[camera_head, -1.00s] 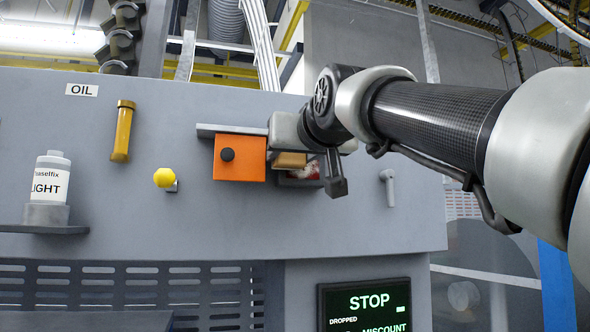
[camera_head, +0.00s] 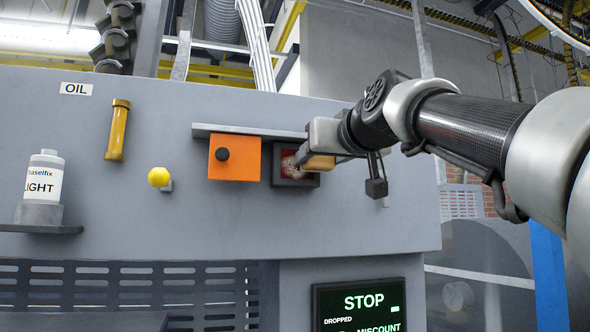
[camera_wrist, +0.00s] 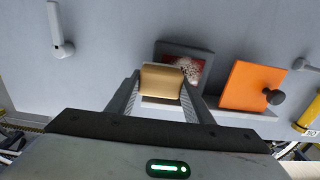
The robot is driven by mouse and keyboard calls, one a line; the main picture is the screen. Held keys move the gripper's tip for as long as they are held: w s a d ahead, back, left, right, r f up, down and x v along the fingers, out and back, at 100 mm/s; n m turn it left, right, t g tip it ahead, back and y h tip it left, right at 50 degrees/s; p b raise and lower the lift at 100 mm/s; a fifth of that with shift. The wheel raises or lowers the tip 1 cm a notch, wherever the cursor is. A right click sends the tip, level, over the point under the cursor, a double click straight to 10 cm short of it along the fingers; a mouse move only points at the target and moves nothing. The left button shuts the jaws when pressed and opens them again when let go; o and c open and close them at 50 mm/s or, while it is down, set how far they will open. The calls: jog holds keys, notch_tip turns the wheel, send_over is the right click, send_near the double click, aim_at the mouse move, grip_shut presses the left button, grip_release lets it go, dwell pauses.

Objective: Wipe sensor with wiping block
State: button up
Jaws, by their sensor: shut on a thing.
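The wiping block (camera_head: 318,162) is tan and is held between the fingers of my gripper (camera_head: 309,158). In the wrist view the wiping block (camera_wrist: 161,82) sits between both fingertips of my gripper (camera_wrist: 161,86). The sensor (camera_head: 293,165) is a dark-framed square with a red face and whitish smudges, right of the orange cover. The block is in front of the sensor's right part; I cannot tell whether it touches. In the wrist view the sensor (camera_wrist: 196,70) shows beyond the block, its face partly hidden.
An orange cover with a black knob (camera_head: 236,160) is beside the sensor, under a grey ledge (camera_head: 250,132). A yellow knob (camera_head: 158,177), a yellow oil tube (camera_head: 117,130) and a white bottle (camera_head: 43,177) are farther left. A grey handle (camera_wrist: 60,30) is on the panel.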

aim_at(280, 159)
jog(key=shift+d+f, duration=0.1)
jog(key=shift+d, duration=0.05)
jog(key=shift+s+a, duration=0.3)
jog(key=shift+a, duration=0.9)
jog(key=shift+s+a, duration=0.35)
jog(key=shift+a, duration=0.8)
jog(key=shift+s+a, duration=0.3)
jog(key=shift+a, duration=0.9)
jog(key=shift+s, duration=0.1)
jog(key=shift+s+d+f, duration=0.1)
jog(key=shift+s, duration=0.15)
jog(key=shift+b+v, duration=0.9)
jog(key=shift+v, duration=1.65)
jog(key=v, duration=0.3)
jog(key=shift+b, duration=0.4)
